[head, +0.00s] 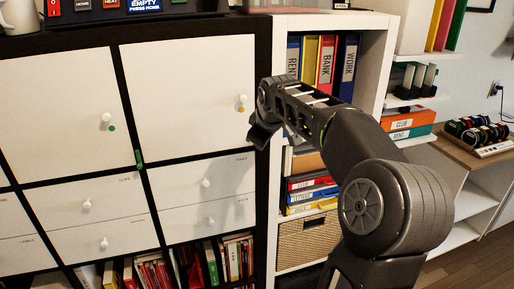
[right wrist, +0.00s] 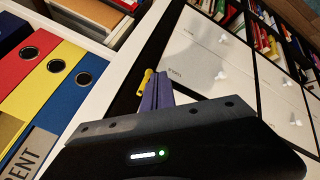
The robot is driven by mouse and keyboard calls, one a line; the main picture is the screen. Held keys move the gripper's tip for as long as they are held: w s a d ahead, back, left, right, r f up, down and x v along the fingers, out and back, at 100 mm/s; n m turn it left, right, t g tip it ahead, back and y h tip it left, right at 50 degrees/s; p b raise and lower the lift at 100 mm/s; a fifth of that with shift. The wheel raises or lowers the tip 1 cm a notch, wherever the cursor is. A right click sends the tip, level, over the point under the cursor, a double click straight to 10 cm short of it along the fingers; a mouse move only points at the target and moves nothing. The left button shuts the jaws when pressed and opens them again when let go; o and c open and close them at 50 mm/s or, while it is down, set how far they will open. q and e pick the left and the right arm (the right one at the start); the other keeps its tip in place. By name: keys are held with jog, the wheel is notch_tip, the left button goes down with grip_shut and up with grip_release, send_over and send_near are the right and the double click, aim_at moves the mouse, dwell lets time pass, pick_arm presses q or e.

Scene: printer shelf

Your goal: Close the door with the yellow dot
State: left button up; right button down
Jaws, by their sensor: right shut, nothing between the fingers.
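In the head view, a white cabinet door (head: 188,88) has a white knob with a yellow dot (head: 242,110) below it, near its right edge. This door looks flush or nearly flush with the black frame; a small gap is hard to judge. My right gripper (head: 258,138) is by the door's lower right edge, in front of the black frame. In the right wrist view its fingers (right wrist: 160,92) are together and empty. I cannot tell whether they touch the door. My left gripper is not in view.
A similar white door (head: 62,100) with a green dot is on the left. White drawers (head: 205,200) and open book shelves are below. A white bookcase (head: 270,215) with binders stands close on the right, beside my right arm. Floor shows at the lower right.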

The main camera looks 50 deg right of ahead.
jog(key=s+r, duration=0.4)
jog(key=r, duration=0.1)
jog(key=shift+d+r+b, duration=0.3)
jog(key=shift+d, duration=0.1)
jog(key=shift+s, duration=0.1)
